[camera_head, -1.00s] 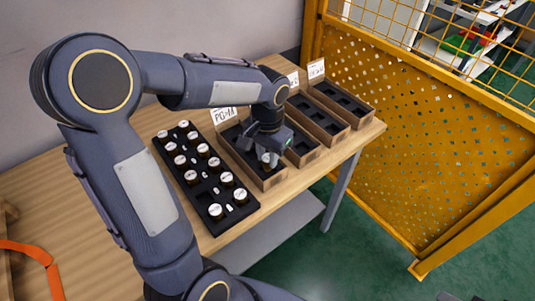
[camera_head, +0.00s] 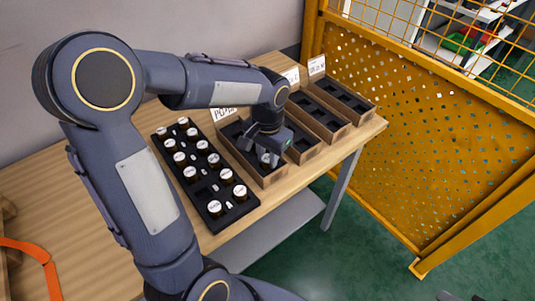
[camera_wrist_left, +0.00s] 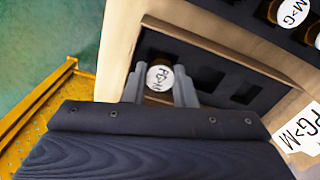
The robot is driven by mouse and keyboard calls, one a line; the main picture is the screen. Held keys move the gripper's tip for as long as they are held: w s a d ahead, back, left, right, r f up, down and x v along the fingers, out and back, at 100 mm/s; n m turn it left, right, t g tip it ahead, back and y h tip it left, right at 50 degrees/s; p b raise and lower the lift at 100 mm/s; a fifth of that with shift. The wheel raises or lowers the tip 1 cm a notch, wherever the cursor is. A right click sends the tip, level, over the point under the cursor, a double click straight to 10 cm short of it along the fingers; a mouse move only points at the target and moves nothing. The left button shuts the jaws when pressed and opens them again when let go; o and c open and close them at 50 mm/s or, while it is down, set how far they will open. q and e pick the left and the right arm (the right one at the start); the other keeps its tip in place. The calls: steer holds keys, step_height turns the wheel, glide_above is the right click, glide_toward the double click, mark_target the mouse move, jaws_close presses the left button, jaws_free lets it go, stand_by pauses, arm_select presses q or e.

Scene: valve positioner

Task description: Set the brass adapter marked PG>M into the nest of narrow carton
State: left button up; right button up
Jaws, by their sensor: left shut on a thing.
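The brass adapter (camera_head: 265,160) has a white cap that reads PG>M in the left wrist view (camera_wrist_left: 160,77). My left gripper (camera_head: 266,155) is shut on it, with one finger on each side of the cap. The adapter is at the near end of the narrow carton (camera_head: 271,180), over or in the end nest of its black insert. The wrist view shows a card marked PG>M (camera_wrist_left: 298,130) on this carton. The fingers and cap hide the adapter's lower part, so I cannot tell whether it is seated. My right gripper is out of view.
A black tray (camera_head: 232,215) with several white-capped adapters stands left of the carton. More cartons (camera_head: 335,137) with black inserts stand to the right, near the table edge. A yellow mesh fence (camera_head: 400,150) is beyond the table. An orange strap (camera_head: 38,255) shows at lower left.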

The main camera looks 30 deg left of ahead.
arm_select(q)
steer(key=shift+f, duration=0.1)
steer(key=o, duration=1.1)
step_height(320, 180, up, 8)
steer(key=shift+f, duration=0.1)
steer(key=s+d+n+t+h, duration=0.1)
steer(key=s+t, duration=0.1)
steer(key=s, duration=0.3)
steer(key=s+d+f+n+t+h, duration=0.1)
steer(key=s, duration=0.5)
steer(key=s+d+n+t+h, duration=0.1)
steer(key=s+d+t, duration=0.1)
steer(key=s, duration=0.4)
steer(key=shift+d+f+t+h, duration=0.1)
steer(key=shift+f+t+h, duration=0.05)
steer(key=shift+t+h, duration=0.2)
